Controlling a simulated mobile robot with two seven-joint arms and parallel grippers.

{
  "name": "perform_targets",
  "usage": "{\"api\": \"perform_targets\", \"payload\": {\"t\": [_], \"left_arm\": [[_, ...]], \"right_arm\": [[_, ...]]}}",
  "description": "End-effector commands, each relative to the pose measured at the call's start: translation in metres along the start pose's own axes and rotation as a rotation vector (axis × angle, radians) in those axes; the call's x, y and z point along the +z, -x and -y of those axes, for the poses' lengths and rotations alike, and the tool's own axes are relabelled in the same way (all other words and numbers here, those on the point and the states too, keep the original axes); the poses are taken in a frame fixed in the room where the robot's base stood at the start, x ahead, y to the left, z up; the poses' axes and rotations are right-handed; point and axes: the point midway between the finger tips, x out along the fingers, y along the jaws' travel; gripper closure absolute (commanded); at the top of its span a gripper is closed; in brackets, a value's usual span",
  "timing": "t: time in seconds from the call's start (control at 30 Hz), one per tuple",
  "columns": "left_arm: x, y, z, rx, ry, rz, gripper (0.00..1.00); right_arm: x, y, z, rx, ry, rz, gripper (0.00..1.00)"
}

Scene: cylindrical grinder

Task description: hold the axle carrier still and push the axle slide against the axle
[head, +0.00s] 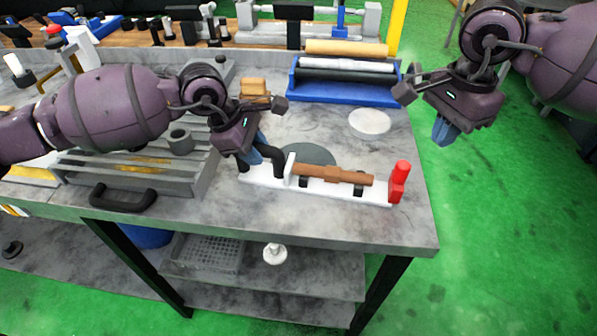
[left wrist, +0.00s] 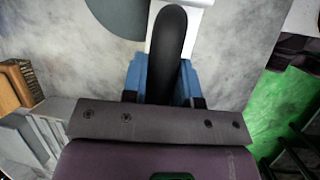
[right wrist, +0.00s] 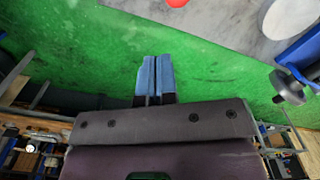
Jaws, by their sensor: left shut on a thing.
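The axle carrier (head: 325,189) is a long white base near the front right of the workbench. The brown axle (head: 330,175) lies along it on dark supports. A red upright piece (head: 399,183), apparently the axle slide, stands at the carrier's right end with a small gap to the axle. My left gripper (head: 257,154) is shut on the black handle (left wrist: 170,40) at the carrier's left end; the handle shows between the blue fingers in the left wrist view. My right gripper (head: 446,131) is shut and empty, raised beyond the bench's right edge. Its fingers lie together in the right wrist view (right wrist: 156,75).
A blue tray (head: 345,93) with rollers stands behind the carrier. A pale round disc (head: 370,122) and a dark grey disc (head: 309,153) lie on the bench. A grey slotted fixture (head: 190,170) is at the left. Green floor is free at the right.

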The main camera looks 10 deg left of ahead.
Motion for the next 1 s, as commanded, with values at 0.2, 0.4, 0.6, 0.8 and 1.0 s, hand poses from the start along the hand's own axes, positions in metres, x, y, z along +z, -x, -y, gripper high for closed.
{"api": "perform_targets", "payload": {"t": [0.2, 0.4, 0.6, 0.8, 1.0], "left_arm": [[-0.001, -0.001, 0.000, -0.001, 0.001, -0.001, 1.00], [0.000, -0.001, 0.000, -0.001, 0.001, -0.001, 1.00], [-0.001, -0.001, 0.000, -0.001, 0.001, -0.001, 1.00], [-0.001, -0.001, 0.000, -0.001, 0.001, -0.001, 1.00], [-0.001, -0.001, 0.000, -0.001, 0.001, -0.001, 1.00]], "right_arm": [[0.001, -0.027, -0.001, 0.003, -0.001, 0.004, 1.00], [0.001, -0.051, -0.001, 0.003, 0.000, 0.004, 1.00], [0.001, -0.072, -0.001, 0.002, 0.000, 0.003, 1.00], [0.001, -0.084, -0.001, 0.002, 0.000, 0.003, 1.00], [0.001, -0.087, 0.000, 0.001, 0.000, 0.002, 1.00]]}}
